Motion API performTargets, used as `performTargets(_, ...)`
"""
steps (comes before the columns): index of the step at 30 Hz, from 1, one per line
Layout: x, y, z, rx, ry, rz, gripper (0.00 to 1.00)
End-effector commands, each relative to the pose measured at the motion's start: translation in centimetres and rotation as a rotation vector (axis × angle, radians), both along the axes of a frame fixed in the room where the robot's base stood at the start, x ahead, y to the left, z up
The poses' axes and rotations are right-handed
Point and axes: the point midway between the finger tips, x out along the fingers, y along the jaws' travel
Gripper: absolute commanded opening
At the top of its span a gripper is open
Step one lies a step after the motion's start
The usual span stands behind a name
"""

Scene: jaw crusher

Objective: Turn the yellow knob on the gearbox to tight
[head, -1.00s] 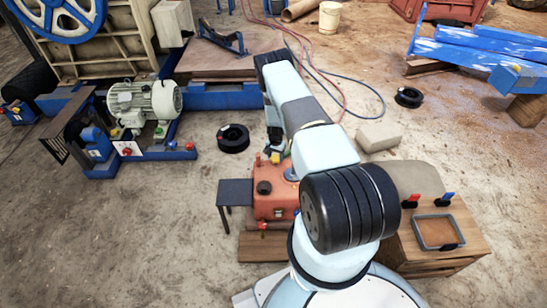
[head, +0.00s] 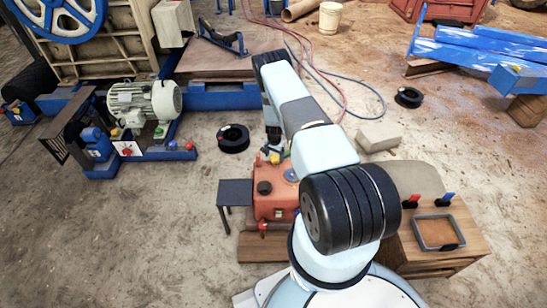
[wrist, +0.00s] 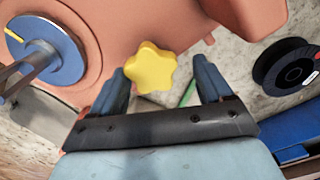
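In the wrist view the lobed, star-like yellow knob (wrist: 150,67) stands out from the orange gearbox body (wrist: 150,20). My gripper (wrist: 158,70) is open, with one blue finger on each side of the knob. In the head view my gripper (head: 273,146) is small, just above the knob.
A blue disc (wrist: 65,60) with a shaft and a yellow mark is at the wrist view's left. A black ring-shaped spool (head: 233,138) lies left of the arm. A grey motor (head: 145,103) on a blue frame stands further left. A wooden table (head: 455,235) is at right.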

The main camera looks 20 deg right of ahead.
Motion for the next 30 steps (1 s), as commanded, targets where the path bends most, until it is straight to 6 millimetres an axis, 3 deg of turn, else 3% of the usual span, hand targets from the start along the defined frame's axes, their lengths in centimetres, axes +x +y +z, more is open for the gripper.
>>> performTargets(9, -0.3, -0.2, -0.1, -0.001, 0.005, -0.001, 0.84)
performTargets(14, -0.3, -0.3, 1.0, -0.002, 0.006, -0.002, 0.84)
performTargets(30, 0.0, -0.2, 10.0, -0.002, 0.004, 0.0, 0.84)
